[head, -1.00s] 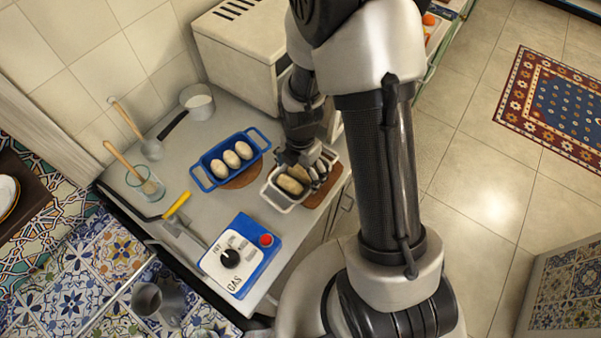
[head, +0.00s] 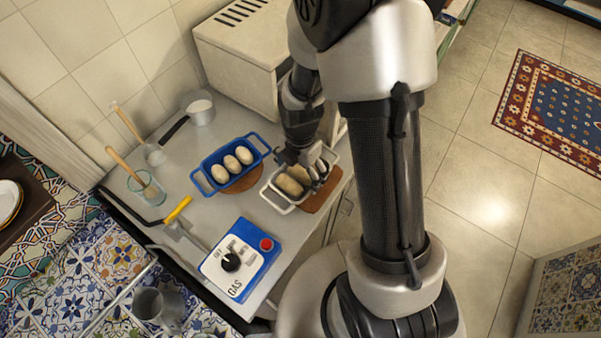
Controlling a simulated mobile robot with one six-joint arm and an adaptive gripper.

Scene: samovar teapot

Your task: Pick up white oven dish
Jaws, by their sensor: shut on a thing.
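The white oven dish (head: 271,192) is near the right edge of the grey counter, over a brown board. It holds pale brown loaves (head: 291,182). My gripper (head: 318,172) is at the dish's far right part, pointing down, with its fingers at that side. It is shut on the dish, though the arm hides part of the contact. I cannot tell from this view whether the dish is raised off the board.
A blue dish (head: 203,183) with several pale loaves stands left of the white dish. A blue-and-white gas box (head: 241,259) is in front. A white oven (head: 240,60) stands behind. A saucepan (head: 200,112) and glass (head: 147,188) are farther left.

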